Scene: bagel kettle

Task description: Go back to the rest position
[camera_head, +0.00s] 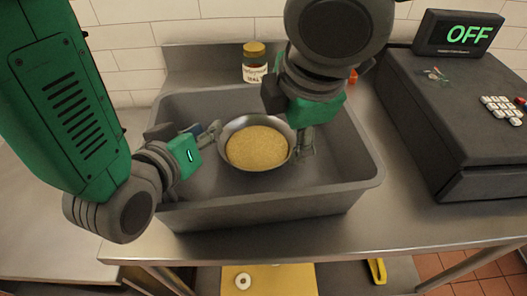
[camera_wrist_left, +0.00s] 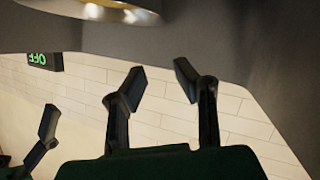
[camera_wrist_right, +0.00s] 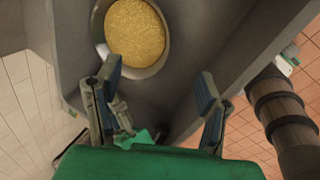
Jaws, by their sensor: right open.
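A metal bowl (camera_head: 226,133) filled with yellow grain (camera_head: 257,148) sits in the grey bin (camera_head: 265,212). My left gripper (camera_head: 212,132) is beside the bowl's left rim. Its fingers stand apart with nothing between them in the left wrist view (camera_wrist_left: 162,78). My right gripper (camera_head: 304,146) is at the bowl's right side, pointing down into the bin. In the right wrist view its fingers (camera_wrist_right: 158,88) are spread and empty, with the bowl's grain (camera_wrist_right: 135,33) beyond them. Whether either gripper touches the rim I cannot tell.
A jar with a yellow lid (camera_head: 254,62) stands behind the bin. A dark machine with an OFF display (camera_head: 456,34) is at the right. The bin's walls surround both grippers. A yellow board (camera_head: 268,281) is below.

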